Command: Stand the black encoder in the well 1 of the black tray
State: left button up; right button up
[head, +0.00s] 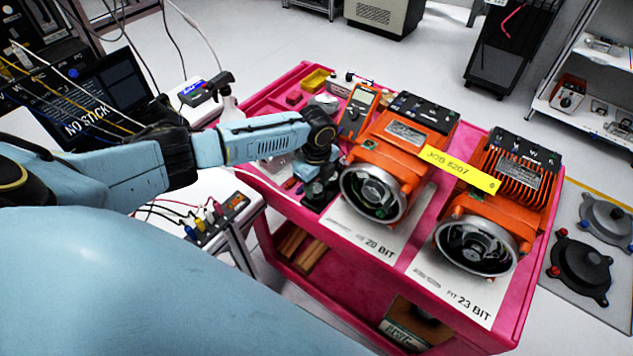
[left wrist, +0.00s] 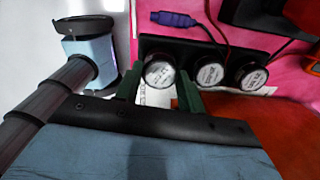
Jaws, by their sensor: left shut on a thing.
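My left gripper (left wrist: 158,90) is shut on a round encoder (left wrist: 159,74) with a pale printed face and dark rim, one green finger on each side. The black tray (left wrist: 180,45) lies just beyond it in the left wrist view. Two more round encoders with pale faces sit to its right, a middle one (left wrist: 210,74) and a right one (left wrist: 253,78). I cannot tell whether the held encoder is in a well or above the tray. In the head view my left gripper (head: 318,188) points down at the cart's left side, and the arm mostly hides the tray.
A pink cart (head: 300,225) carries two orange motors, a left one (head: 385,160) and a right one (head: 490,200), close to the right of my gripper. A yellow tag (head: 460,170) lies across them. A purple connector (left wrist: 172,18) and cables lie behind the tray.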

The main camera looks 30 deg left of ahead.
pick_arm(q)
jog(key=shift+r, duration=0.1)
jog(key=shift+f, duration=0.25)
dwell(0.4)
jog(key=shift+f+b, duration=0.3)
jog(key=shift+f, duration=0.2)
jog(key=o, duration=1)
jog(key=shift+c, duration=0.3)
jog(key=shift+r, duration=0.2)
notch_tip(320, 180, up, 8)
jog(key=p, duration=0.7)
jog(key=shift+f+p, duration=0.25)
jog(key=shift+p, duration=0.1)
jog(key=shift+f, duration=0.1)
